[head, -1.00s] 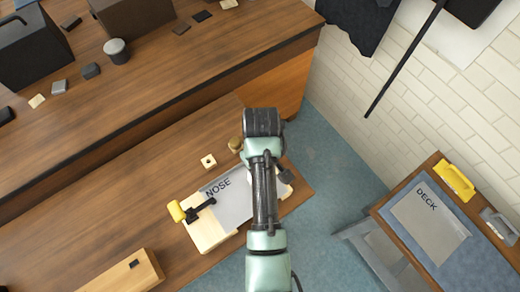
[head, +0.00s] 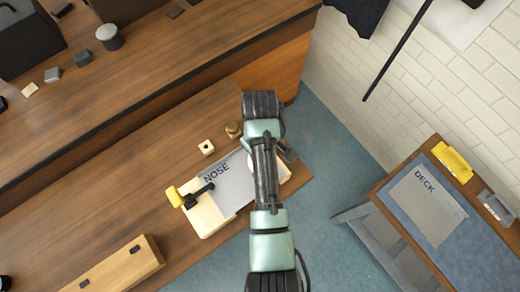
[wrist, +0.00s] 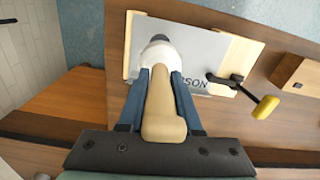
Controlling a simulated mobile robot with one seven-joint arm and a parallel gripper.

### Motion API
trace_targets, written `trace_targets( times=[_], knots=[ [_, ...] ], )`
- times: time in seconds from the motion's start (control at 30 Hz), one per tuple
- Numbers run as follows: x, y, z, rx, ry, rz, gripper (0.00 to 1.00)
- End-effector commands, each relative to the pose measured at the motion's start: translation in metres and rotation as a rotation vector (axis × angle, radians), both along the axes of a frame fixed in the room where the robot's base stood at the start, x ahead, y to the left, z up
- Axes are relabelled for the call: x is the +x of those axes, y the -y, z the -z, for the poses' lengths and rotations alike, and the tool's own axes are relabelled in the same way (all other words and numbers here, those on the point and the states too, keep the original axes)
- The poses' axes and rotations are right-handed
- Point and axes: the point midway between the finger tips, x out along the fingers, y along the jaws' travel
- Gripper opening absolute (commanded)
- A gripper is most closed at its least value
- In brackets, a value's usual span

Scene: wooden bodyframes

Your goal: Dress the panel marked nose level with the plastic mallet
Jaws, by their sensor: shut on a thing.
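The grey panel marked NOSE (head: 232,186) lies on a pale wooden block (head: 211,221) on the bench. A clamp with a yellow handle (head: 175,197) sits at the block's left edge, and its black arm reaches over the panel. In the wrist view my gripper (wrist: 160,88) is shut on the mallet's pale wooden handle (wrist: 161,122). The mallet's white head (wrist: 156,54), with a dark end, is over one end of the panel (wrist: 205,52). I cannot tell whether it touches. In the head view my arm hides the gripper and most of the mallet.
A panel marked DECK (head: 428,205) lies on a side table at right, with a yellow tool (head: 453,161) and a grey one (head: 497,208).

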Motion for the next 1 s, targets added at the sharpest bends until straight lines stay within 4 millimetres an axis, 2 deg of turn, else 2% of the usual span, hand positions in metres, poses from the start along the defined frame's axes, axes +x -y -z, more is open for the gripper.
trace_targets(
  times=[0.27, 0.33, 0.7, 1.0],
  knots=[
    [0.0, 0.0, 0.0, 0.0, 0.001, 0.0, 0.0],
    [0.0, 0.0, 0.006, 0.0, 0.001, 0.0, 0.0],
    [-0.001, 0.001, 0.101, 0.0, -0.001, 0.0, 0.0],
    [0.0, 0.001, 0.06, 0.0, 0.001, 0.0, 0.0]
  ],
)
